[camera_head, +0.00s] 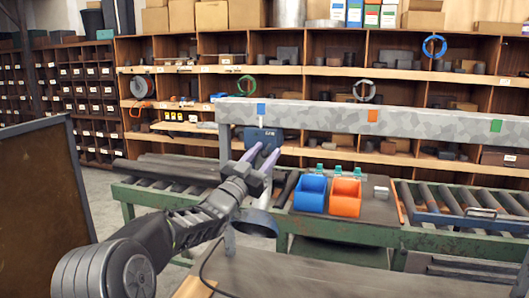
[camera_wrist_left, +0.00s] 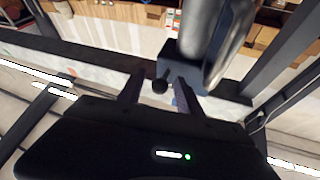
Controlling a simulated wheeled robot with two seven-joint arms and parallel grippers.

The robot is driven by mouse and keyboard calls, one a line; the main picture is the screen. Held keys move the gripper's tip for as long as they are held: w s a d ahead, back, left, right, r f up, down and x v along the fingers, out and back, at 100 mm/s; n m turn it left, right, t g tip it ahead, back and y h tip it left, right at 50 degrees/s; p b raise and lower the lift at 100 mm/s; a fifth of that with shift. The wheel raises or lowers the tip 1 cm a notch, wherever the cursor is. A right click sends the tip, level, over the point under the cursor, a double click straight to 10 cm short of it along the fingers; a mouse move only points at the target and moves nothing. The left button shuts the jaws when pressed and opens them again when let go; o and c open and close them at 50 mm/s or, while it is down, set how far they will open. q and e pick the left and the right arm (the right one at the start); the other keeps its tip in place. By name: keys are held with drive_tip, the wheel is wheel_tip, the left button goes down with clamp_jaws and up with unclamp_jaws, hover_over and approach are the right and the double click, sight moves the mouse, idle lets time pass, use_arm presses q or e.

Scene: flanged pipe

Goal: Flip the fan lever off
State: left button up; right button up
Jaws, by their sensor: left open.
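My left gripper (camera_head: 261,155) reaches up from the lower left in the head view. Its two purple fingers are apart, at the underside of a small dark blue switch box (camera_head: 264,137). The box is mounted by the grey overhead beam. In the left wrist view, the open gripper (camera_wrist_left: 160,95) has a small dark knob (camera_wrist_left: 160,86) between its fingers, and the box (camera_wrist_left: 172,62) is just beyond. I cannot tell whether the fingers touch the knob. The lever's position is unclear. My right gripper is not in view.
The grey beam (camera_head: 340,117) spans the view above a green roller conveyor (camera_head: 360,231). A blue bin (camera_head: 311,196) and an orange bin (camera_head: 345,200) stand on the bench. A dark panel (camera_head: 38,205) stands at left. A large grey rounded object (camera_wrist_left: 218,35) is beside the box.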

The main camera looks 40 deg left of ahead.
use_arm(q)
drive_tip(key=shift+c, duration=0.3)
clamp_jaws()
drive_tip(key=f+t+b, duration=0.1)
drive_tip(key=b, duration=0.6)
drive_tip(key=shift+w+f+m, duration=0.1)
drive_tip(key=shift+f+m, duration=0.15)
drive_tip(key=shift+m, duration=0.15)
drive_tip(key=shift+r+t+h+b, duration=0.25)
drive_tip(key=shift+t+h+b, duration=0.15)
drive_tip(key=shift+b, duration=0.3)
drive_tip(key=shift+r, duration=0.15)
drive_tip(key=shift+o, duration=0.3)
unclamp_jaws()
